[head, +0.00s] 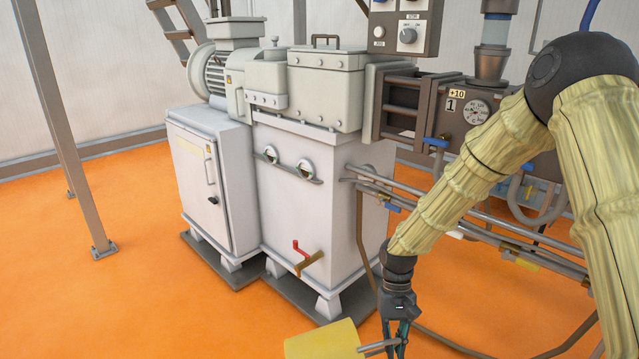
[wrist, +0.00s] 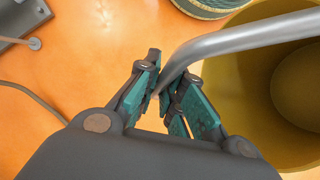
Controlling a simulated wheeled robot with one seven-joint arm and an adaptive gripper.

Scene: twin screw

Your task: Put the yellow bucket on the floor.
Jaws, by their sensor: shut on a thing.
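The yellow bucket (head: 322,341) shows at the bottom edge of the head view, mostly cut off. In the wrist view the bucket (wrist: 240,85) is on the right, and I look into its open top. Its grey metal handle (wrist: 235,42) runs from between my fingers toward the upper right. My gripper (wrist: 167,92) is shut on this handle, with the bucket beside the fingers. My gripper also shows at the bottom of the head view (head: 394,345). I cannot tell whether the bucket touches the floor.
The orange floor (head: 140,290) is clear at the left. Pipes (head: 500,235) run to the right behind my arm. A hose (wrist: 35,90) lies at the wrist view's left.

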